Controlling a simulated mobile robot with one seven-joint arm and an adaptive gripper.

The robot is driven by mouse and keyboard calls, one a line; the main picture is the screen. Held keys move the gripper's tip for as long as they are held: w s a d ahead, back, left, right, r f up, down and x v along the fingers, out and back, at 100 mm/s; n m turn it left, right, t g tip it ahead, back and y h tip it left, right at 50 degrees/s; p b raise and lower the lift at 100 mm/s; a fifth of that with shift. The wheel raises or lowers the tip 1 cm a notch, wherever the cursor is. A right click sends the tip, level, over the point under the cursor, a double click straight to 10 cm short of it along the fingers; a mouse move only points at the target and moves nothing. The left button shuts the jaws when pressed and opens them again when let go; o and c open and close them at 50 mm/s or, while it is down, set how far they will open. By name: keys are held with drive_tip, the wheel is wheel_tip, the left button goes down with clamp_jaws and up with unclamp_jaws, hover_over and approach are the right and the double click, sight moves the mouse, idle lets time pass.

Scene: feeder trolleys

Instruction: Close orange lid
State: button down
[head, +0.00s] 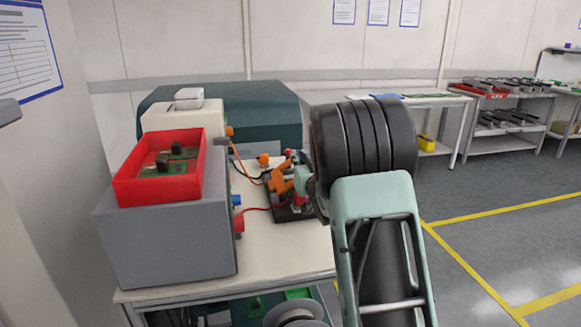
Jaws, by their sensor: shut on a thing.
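An orange lid (281,181) shows as part of a small device with a dark base (290,211) on the table, left of my arm. The lid looks raised and tilted, though it is small and partly covered. My gripper (297,178) is at the right side of the device, shut on the orange lid as far as I can see. My arm hides the right part of the device and most of the gripper, so the fingertips do not show clearly.
A red bin (128,190) with green boards sits on a grey box (160,245) at the left. A dark green machine (270,115) stands behind. Orange and red cables run to the device. The table front (285,262) is clear. Shelving (505,143) stands far right.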

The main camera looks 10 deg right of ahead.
drive_tip(key=f+m+b, duration=0.1)
drive_tip(key=d+f+m+b, duration=0.2)
drive_tip(key=f+b, duration=0.1)
drive_tip(key=shift+d+f+m, duration=0.1)
drive_tip(key=shift+m, duration=0.2)
drive_tip(key=shift+d+f+b, duration=0.15)
drive_tip(key=shift+f+b, duration=0.3)
drive_tip(key=shift+b, duration=0.1)
drive_tip(key=c, duration=2.1)
unclamp_jaws()
drive_tip(key=shift+r, duration=0.1)
drive_tip(key=shift+d+r, duration=0.1)
drive_tip(key=shift+d, duration=0.1)
drive_tip(key=s, duration=1.2)
